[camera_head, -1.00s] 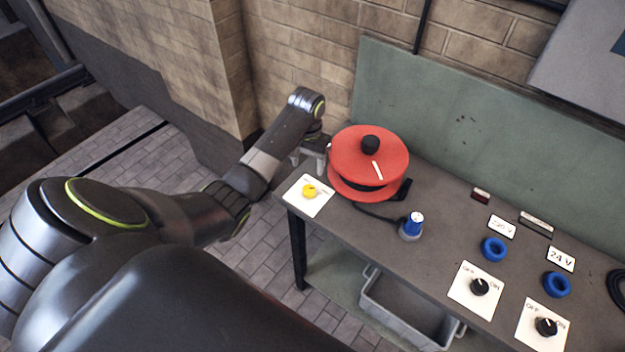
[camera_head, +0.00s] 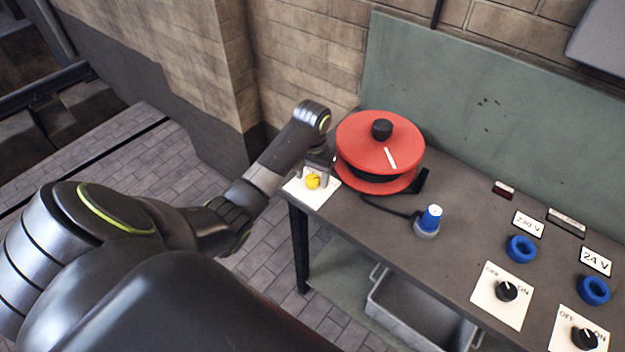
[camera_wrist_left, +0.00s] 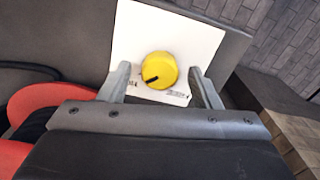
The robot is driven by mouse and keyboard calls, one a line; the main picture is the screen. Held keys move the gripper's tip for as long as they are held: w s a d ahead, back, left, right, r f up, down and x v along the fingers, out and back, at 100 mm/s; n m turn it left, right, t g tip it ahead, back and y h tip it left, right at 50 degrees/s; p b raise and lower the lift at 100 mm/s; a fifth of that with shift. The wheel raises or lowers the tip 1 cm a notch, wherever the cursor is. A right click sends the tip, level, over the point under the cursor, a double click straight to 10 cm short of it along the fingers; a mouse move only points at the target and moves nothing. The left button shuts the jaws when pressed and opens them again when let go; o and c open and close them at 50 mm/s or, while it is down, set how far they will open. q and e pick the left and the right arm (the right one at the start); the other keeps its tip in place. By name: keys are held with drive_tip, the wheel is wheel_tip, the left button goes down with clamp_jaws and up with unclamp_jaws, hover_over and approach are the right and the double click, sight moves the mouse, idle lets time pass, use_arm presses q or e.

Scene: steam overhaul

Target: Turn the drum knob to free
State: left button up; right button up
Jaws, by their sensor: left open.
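The yellow drum knob (camera_head: 312,181) sits on a white plate (camera_head: 322,197) at the bench's near left corner. In the left wrist view the knob (camera_wrist_left: 159,70) has a dark pointer mark at its lower left, and small print too small to read shows on the plate (camera_wrist_left: 150,30). My left gripper (camera_head: 318,176) is open above the plate. In the left wrist view its two fingers (camera_wrist_left: 162,84) stand apart on either side of the knob's near edge, with gaps to the knob. The red cable drum (camera_head: 375,150) stands right beside the gripper. My right gripper is not in view.
A blue plug (camera_head: 431,217) on a cable stands right of the drum. Further right are blue sockets (camera_head: 520,249) and black OFF/ON knobs (camera_head: 506,291). A grey crate (camera_head: 400,315) is under the bench. A green back panel (camera_head: 460,110) rises behind.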

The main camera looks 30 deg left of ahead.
use_arm(q)
drive_tip(key=shift+f, duration=0.3)
